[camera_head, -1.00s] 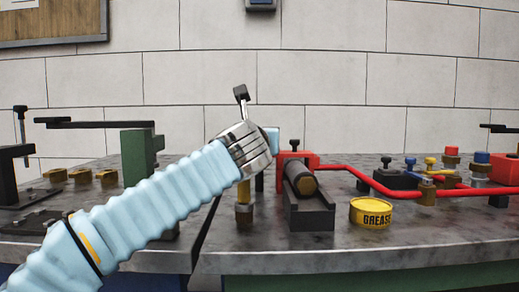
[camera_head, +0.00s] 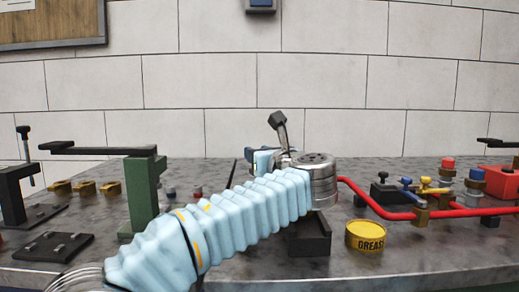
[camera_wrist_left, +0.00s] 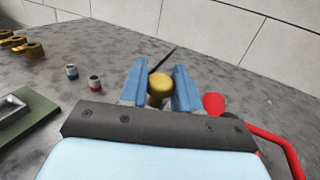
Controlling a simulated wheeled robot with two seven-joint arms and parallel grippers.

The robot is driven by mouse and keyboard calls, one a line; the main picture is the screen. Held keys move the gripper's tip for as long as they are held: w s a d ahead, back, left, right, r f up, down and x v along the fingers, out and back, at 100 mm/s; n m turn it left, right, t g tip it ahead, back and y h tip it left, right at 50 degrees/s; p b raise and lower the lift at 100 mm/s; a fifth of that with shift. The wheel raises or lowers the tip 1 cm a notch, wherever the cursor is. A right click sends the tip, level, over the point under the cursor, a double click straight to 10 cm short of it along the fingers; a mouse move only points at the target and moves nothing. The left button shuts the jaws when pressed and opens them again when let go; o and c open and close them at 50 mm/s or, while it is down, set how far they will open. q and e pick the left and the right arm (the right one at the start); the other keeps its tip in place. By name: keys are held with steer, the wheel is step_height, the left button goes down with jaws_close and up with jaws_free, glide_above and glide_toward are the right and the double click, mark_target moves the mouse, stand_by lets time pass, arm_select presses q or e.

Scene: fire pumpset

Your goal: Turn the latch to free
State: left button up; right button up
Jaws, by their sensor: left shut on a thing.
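My left gripper shows in the left wrist view (camera_wrist_left: 160,83), its two blue fingers closed on the sides of a rounded brass-coloured piece (camera_wrist_left: 160,92). This piece looks like the latch, but its lower part is hidden by the gripper. In the head view my left gripper (camera_head: 264,160) is partly hidden behind its own wrist, and the held piece does not show. The arm reaches in from the lower left across the bench. My right gripper is in neither view.
A yellow grease tin (camera_head: 365,237) and a dark cradle (camera_head: 311,238) stand near the wrist. A red pipe (camera_head: 370,204) runs right, past small coloured valves. A green stand (camera_head: 141,194) with a black bar is left. A red part (camera_wrist_left: 214,104) is close beside the right finger.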

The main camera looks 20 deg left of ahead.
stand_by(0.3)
arm_select(q)
steer(key=o, duration=1)
steer(key=v, duration=1.3)
steer(key=shift+s+d, duration=0.25)
steer(key=shift+d, duration=0.05)
steer(key=shift+c, duration=0.3)
